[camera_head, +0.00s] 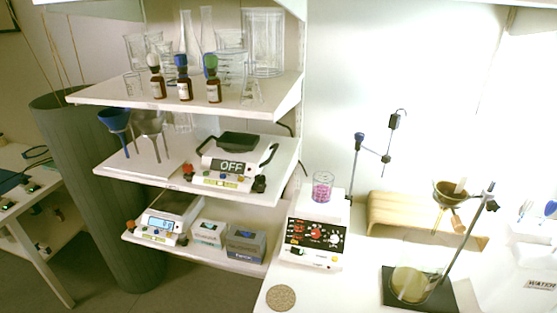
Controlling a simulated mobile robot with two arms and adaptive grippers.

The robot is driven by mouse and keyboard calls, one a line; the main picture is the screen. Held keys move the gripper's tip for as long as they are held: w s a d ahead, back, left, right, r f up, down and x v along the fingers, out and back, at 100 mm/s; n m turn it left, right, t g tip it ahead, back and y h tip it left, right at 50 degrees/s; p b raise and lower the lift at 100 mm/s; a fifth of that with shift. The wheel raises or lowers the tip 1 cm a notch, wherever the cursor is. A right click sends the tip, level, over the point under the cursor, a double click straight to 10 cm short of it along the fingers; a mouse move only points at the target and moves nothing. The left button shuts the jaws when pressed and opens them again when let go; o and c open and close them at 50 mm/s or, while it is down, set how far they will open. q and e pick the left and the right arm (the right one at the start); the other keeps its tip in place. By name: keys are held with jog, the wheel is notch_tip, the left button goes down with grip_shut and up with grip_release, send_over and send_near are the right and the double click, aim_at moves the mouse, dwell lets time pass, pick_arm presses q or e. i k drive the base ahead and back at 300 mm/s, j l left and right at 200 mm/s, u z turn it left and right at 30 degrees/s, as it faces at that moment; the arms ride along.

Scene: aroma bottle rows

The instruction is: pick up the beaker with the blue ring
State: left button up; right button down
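A small glass beaker (322,187) with pink-purple contents stands upright on the white top of a device with a black control panel (316,238). A larger glass vessel (411,285) with yellowish contents stands on a dark stand base at the lower right. Several clear glass vessels stand on the top shelf, among them a large beaker (264,42) and a smaller beaker (231,68) behind the bottles. I cannot make out a blue ring on any beaker at this size. Neither of my grippers is in view.
Thin stands rise beside the device. A wooden bench (385,210) and a funnel (450,193) are at right. A round cork-like mat (281,298) lies on the white counter.

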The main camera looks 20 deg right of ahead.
aim_at(322, 188)
jog(key=i+j+z, duration=0.15)
jog(key=z, duration=0.6)
